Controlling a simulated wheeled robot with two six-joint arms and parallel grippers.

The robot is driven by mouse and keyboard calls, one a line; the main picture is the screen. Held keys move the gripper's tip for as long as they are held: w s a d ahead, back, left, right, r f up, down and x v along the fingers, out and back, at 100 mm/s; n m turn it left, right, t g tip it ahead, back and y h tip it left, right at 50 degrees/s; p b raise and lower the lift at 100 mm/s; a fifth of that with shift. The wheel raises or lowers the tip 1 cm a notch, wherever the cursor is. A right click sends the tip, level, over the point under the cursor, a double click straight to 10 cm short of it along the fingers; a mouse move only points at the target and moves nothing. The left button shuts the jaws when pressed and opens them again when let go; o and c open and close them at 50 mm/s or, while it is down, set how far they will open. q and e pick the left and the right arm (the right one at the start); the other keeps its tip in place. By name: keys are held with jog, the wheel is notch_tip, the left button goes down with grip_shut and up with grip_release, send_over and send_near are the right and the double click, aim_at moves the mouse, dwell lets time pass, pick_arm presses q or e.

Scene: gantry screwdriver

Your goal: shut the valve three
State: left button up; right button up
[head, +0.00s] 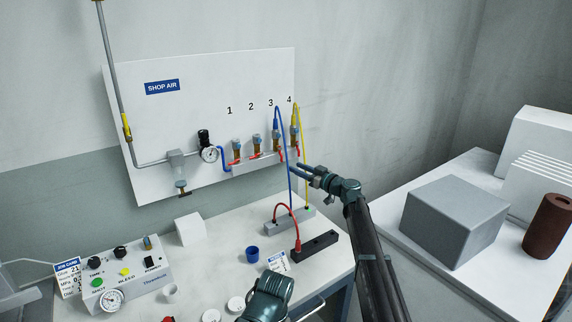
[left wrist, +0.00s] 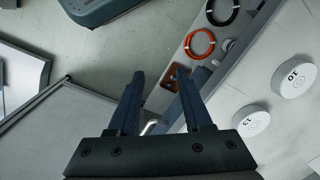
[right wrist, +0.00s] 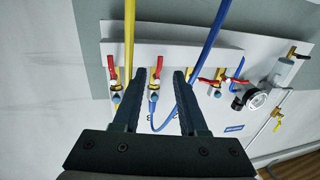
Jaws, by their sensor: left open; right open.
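Valve three (head: 277,141) is on the wall manifold under the number 3, with a blue hose and a red lever. In the right wrist view, its red lever (right wrist: 157,68) lies in line with the valve body, between my fingertips in the picture. My right gripper (head: 297,170) is open and empty, in front of the manifold near valves three and four; contact is not visible. Valve four (right wrist: 114,80), with the yellow hose, is beside it. My left gripper (left wrist: 158,76) is open and empty, low near the bench edge.
Valve one (head: 236,147) and valve two (head: 256,143) have levers turned crosswise. A gauge (head: 209,154) is left of them. The blue hose (right wrist: 203,65) and yellow hose (right wrist: 129,40) hang close to my right fingers. A grey box (head: 455,220) stands on the right table.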

aim_at(281, 154)
jog(key=x, duration=0.6)
jog(key=shift+w+a, duration=0.2)
jog(key=shift+c, duration=0.2)
grip_shut()
